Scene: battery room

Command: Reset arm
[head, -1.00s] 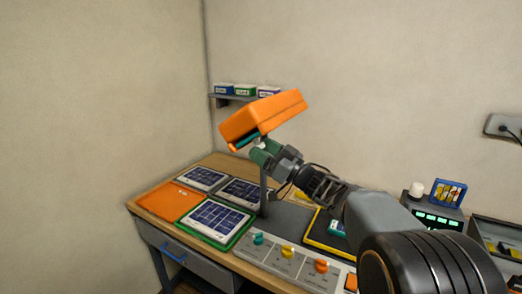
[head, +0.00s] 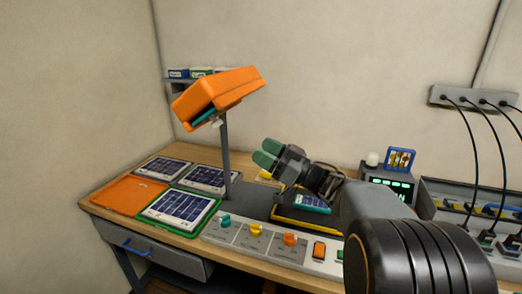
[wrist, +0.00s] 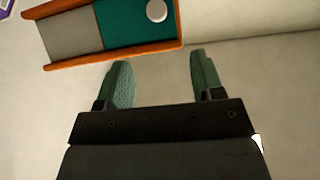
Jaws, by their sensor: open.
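My gripper (head: 267,152) is open and empty, with green fingertips, in the middle of the head view. It is held above the bench, to the right of an orange lamp head (head: 222,95) on a grey post (head: 225,155). The wrist view shows both fingers (wrist: 160,82) spread apart with nothing between them. Ahead of them there is the orange-edged underside of the lamp head (wrist: 110,52), with a teal panel (wrist: 125,22) and a white round knob (wrist: 157,11). The fingers are apart from the lamp head.
The wooden bench (head: 185,232) carries several solar panels (head: 180,208), an orange mat (head: 128,194) and a console with teal, yellow and orange knobs (head: 256,231). A yellow-edged black tray (head: 283,218) lies below my gripper. Cables hang from a wall strip (head: 470,98) at right.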

